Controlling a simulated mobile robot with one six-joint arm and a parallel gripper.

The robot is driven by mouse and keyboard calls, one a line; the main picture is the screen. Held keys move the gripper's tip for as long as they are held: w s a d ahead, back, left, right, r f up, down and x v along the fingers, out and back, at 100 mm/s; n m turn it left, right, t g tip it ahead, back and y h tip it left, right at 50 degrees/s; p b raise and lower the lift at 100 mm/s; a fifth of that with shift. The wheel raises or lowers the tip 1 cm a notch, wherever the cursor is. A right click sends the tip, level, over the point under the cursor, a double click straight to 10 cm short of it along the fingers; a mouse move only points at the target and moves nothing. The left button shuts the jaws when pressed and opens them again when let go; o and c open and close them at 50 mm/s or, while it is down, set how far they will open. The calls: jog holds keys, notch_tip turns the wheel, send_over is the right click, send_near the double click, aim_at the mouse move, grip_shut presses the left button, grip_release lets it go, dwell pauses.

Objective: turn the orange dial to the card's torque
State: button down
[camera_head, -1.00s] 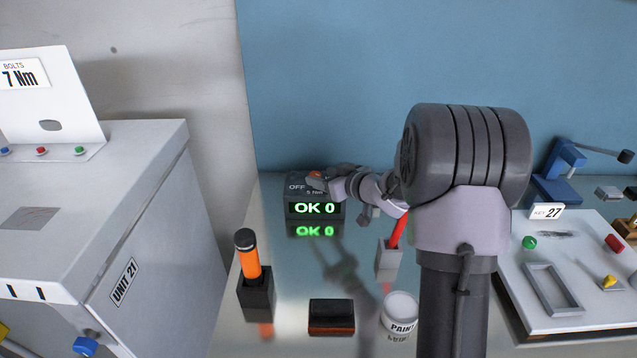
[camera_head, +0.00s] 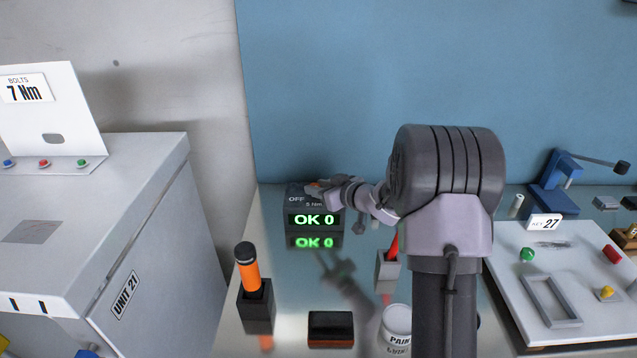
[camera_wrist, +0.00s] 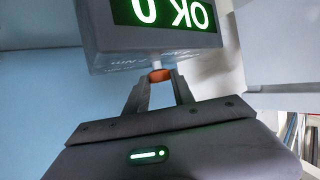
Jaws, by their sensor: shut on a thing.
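The card (camera_head: 25,90) on the white panel at the upper left reads "BOLTS 7 Nm". The dark dispenser box (camera_head: 296,213) stands at the back of the bench, with "OFF" and "5 Nm" marked on top and a green display (camera_head: 314,219) reading "OK 0". My gripper (camera_head: 318,187) is at the box's top and is shut on the orange dial (camera_head: 313,184), which it mostly hides there. In the wrist view the dial (camera_wrist: 160,75) shows between my fingertips, beside the box's marked face; its pointing direction cannot be told.
An orange-handled tool (camera_head: 247,268) stands in a dark holder at the front left. A black block (camera_head: 331,327), a paint tin (camera_head: 396,325) and a grey holder with a red tool (camera_head: 387,266) are nearby. A white board (camera_head: 508,262) with small parts lies right.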

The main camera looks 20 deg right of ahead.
jog(key=shift+d+r+n+y+p, duration=0.1)
jog(key=shift+r+n+y+p, duration=0.3)
jog(key=shift+p, duration=0.85)
jog(key=shift+f, duration=0.4)
jog(key=c, duration=1.1)
grip_release()
jog(key=shift+o, duration=0.2)
jog(key=p+v, duration=0.4)
jog(key=v, duration=1.3)
jog(key=shift+d+r+p, duration=0.25)
jog(key=shift+r+p, duration=0.1)
jog(key=shift+p, duration=0.05)
